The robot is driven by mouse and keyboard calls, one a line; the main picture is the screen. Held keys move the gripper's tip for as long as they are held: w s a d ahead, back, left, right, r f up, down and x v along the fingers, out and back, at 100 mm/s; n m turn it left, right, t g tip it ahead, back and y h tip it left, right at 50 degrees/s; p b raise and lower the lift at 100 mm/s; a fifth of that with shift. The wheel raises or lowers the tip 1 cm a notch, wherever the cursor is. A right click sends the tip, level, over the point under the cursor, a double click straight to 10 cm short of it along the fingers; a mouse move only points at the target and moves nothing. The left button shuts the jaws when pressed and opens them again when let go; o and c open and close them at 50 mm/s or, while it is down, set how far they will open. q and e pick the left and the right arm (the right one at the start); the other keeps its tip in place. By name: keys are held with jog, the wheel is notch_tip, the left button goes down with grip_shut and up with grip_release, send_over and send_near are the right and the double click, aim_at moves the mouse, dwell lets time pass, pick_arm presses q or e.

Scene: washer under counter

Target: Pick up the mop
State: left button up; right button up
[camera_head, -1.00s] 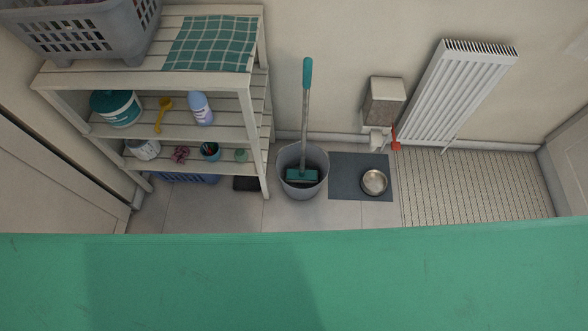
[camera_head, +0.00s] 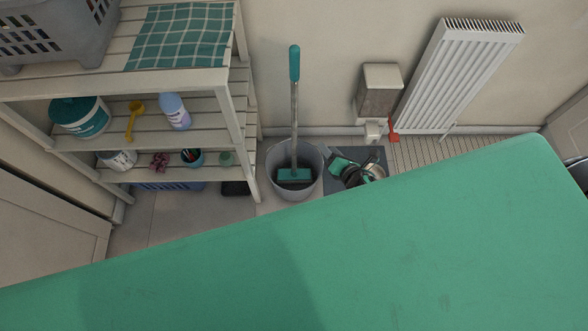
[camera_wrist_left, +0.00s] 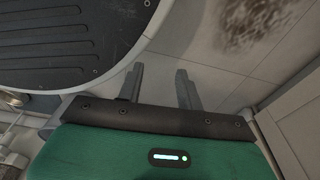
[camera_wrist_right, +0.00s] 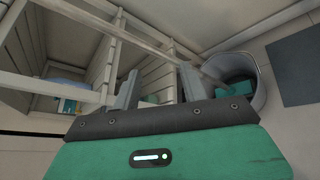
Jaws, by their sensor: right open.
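The mop (camera_head: 294,115) stands upright in the grey bucket (camera_head: 313,186), with its teal grip at the top and its teal head down inside. My right gripper (camera_head: 335,161) is to the right of the bucket, apart from the pole and partly covering the metal bowl. In the right wrist view its jaws (camera_wrist_right: 157,85) are apart and empty; the bucket (camera_wrist_right: 261,90) and teal mop head (camera_wrist_right: 232,93) show beyond the right finger. My left gripper (camera_wrist_left: 157,88) is open and empty over bare floor in the left wrist view, and is out of the head view.
A slatted shelf (camera_head: 215,92) with several bottles and tubs stands left of the bucket, with a laundry basket (camera_head: 62,45) on top. A dark mat (camera_head: 374,154) with a metal bowl (camera_head: 377,171) lies to the right. A radiator (camera_head: 458,75) is on the wall. My own green body hides the front floor.

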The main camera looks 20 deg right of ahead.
aim_at(297, 89)
jog(key=w+a+r+n+t+y+b, duration=0.1)
jog(key=w+r+n+t+y, duration=0.1)
jog(key=r+n, duration=0.4)
jog(key=w+a+r+n+t+y+b, duration=0.15)
jog(key=r+n, duration=0.25)
jog(key=r, duration=0.4)
jog(key=shift+n+g+h, duration=0.25)
jog(key=shift+n, duration=0.05)
jog(key=p+x, duration=0.2)
jog(key=x, duration=0.5)
jog(key=shift+w, duration=0.2)
jog(key=shift+p+x, duration=0.55)
jog(key=shift+x, duration=2.6)
pick_arm(q)
jog(key=s+f, duration=0.1)
jog(key=s+a+f, duration=0.1)
jog(key=f, duration=0.1)
jog(key=shift+s+a, duration=0.15)
jog(key=shift+s, duration=0.1)
pick_arm(e)
grip_shut()
jog(key=shift+r, duration=0.1)
